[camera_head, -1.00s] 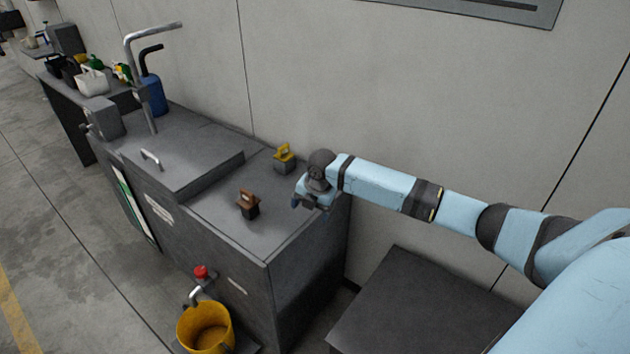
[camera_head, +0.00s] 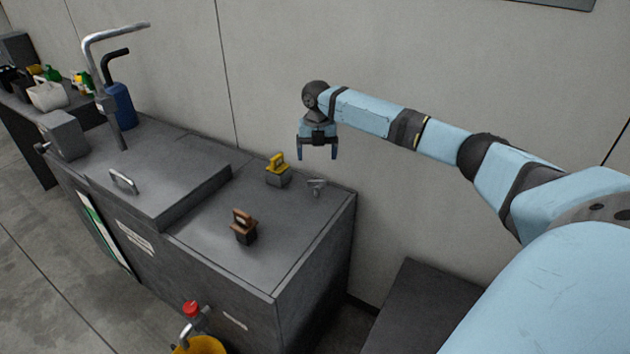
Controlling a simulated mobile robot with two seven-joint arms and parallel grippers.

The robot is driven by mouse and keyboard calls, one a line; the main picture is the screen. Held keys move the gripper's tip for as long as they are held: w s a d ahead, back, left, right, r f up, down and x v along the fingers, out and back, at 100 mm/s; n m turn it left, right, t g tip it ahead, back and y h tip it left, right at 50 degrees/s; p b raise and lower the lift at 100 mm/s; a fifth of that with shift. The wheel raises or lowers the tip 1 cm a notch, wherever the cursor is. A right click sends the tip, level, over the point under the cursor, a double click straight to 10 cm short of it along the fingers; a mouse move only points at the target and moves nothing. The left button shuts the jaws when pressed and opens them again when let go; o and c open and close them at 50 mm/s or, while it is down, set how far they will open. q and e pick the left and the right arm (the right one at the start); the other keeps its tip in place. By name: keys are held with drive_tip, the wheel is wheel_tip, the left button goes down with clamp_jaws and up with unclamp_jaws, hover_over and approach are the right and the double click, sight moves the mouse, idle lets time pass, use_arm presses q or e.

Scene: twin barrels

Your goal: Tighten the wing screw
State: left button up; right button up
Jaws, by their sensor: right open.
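The small grey metal wing screw (camera_head: 316,186) stands on the top of the dark grey cabinet (camera_head: 290,228), near its back right corner. My right gripper (camera_head: 318,157) points down above the wing screw, with a clear gap between them. Its two fingers are apart and nothing is between them. My left gripper is not in view.
A yellow-handled block (camera_head: 278,172) stands just left of the wing screw. A brown-handled block (camera_head: 243,227) stands nearer the front. A raised lid (camera_head: 165,178) and a bent pipe (camera_head: 112,90) are farther left. A wall is close behind. A yellow bucket (camera_head: 200,346) is below the front.

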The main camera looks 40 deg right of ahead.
sight(316, 181)
wheel_tip(316, 181, down, 8)
drive_tip(key=shift+f+b, duration=0.25)
drive_tip(key=shift+b, duration=0.35)
drive_tip(key=shift+w+f, duration=0.1)
drive_tip(key=shift+f, duration=0.6)
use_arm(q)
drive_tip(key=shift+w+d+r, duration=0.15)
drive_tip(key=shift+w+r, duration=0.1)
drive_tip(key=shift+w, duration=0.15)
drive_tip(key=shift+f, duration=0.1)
use_arm(e)
drive_tip(key=shift+c, duration=0.4)
